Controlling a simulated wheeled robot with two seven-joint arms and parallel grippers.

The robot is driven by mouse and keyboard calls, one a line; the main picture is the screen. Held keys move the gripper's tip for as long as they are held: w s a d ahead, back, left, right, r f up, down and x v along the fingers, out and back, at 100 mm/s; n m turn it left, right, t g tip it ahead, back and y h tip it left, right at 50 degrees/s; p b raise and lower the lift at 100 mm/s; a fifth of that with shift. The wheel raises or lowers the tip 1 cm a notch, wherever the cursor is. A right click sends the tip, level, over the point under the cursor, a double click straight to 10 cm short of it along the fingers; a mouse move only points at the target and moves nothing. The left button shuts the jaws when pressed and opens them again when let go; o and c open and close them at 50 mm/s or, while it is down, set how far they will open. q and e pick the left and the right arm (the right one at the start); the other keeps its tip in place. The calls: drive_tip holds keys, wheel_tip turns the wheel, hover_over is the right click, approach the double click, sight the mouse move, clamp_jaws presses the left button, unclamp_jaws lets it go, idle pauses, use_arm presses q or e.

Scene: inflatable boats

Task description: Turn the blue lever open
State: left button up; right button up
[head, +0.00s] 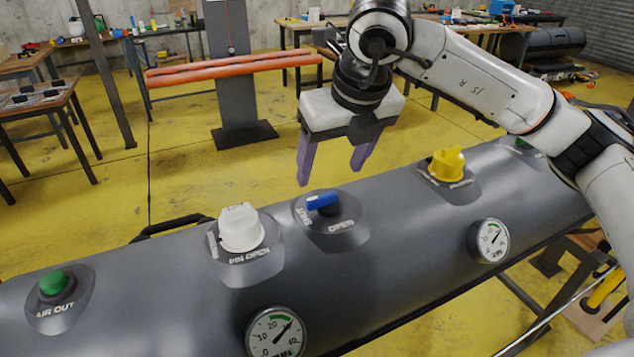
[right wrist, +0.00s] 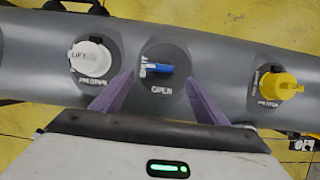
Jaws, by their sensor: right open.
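The blue lever (head: 322,200) sits on a round dark base on top of the grey inflatable tube (head: 390,240). Its base carries the words SHUT on the left and OPEN at the front. In the right wrist view the blue lever (right wrist: 159,68) lies roughly crosswise, with one end by the SHUT word. My right gripper (head: 335,160) is open and empty, above and behind the lever, not touching it. In the right wrist view its purple fingers (right wrist: 160,95) stand wide apart to either side of the lever's base. My left gripper is not in view.
A white valve cap (head: 240,228) stands left of the lever and a yellow valve cap (head: 447,163) stands right of it. A green button (head: 53,282) marked AIR OUT is at far left. Two gauges (head: 276,333) (head: 489,240) sit on the tube's front. Tables stand behind.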

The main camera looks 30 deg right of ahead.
sight(322, 196)
drive_tip(key=p+x, duration=0.1)
drive_tip(key=x, duration=0.7)
drive_tip(key=shift+s+a+f, duration=0.1)
drive_tip(key=shift+f, duration=0.05)
drive_tip(key=c, duration=1.1)
